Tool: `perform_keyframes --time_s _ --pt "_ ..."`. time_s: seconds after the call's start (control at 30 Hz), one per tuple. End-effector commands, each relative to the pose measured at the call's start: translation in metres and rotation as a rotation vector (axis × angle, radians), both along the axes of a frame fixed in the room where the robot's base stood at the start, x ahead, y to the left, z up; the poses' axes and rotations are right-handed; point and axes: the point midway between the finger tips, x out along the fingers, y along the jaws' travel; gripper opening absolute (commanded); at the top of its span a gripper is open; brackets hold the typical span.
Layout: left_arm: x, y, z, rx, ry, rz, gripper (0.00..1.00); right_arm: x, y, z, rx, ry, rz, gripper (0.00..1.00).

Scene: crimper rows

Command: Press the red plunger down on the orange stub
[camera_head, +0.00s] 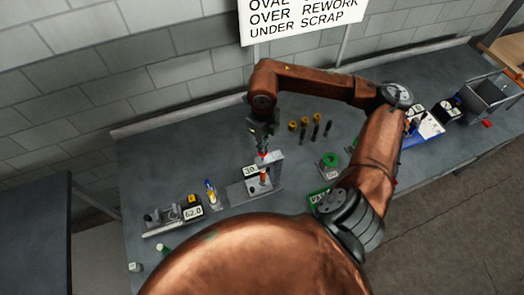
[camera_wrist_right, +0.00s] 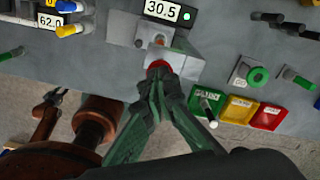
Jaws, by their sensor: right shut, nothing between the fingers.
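The red plunger (camera_head: 265,157) sits at the top of a grey crimper (camera_head: 272,160) whose display reads about 30. In the right wrist view, the red plunger (camera_wrist_right: 158,65) is right at the fingertips of my right gripper (camera_wrist_right: 156,80), and the display reads 30.5. The orange stub (camera_head: 264,178) stands below the plunger in the crimper; it shows partly in the wrist view (camera_wrist_right: 159,41). My right gripper (camera_head: 262,146) is shut and empty, pointing down just above the plunger. I cannot tell whether it touches the plunger. My left gripper is out of view.
Another station with a 62.0 display (camera_head: 193,213) stands to the left. Several yellow-topped and dark pegs stand behind right. A green ring (camera_wrist_right: 257,76) and green, yellow (camera_wrist_right: 239,108) and red (camera_wrist_right: 268,115) trays lie right. A sign hangs on the wall.

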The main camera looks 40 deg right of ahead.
Motion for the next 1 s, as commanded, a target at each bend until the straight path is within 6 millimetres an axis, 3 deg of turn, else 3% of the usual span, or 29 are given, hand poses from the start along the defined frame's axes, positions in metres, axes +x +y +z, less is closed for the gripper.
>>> perform_keyframes --time_s 1.0 --pt "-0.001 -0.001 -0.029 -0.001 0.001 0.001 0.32 0.000 0.000 -0.031 0.000 0.000 0.000 0.00"
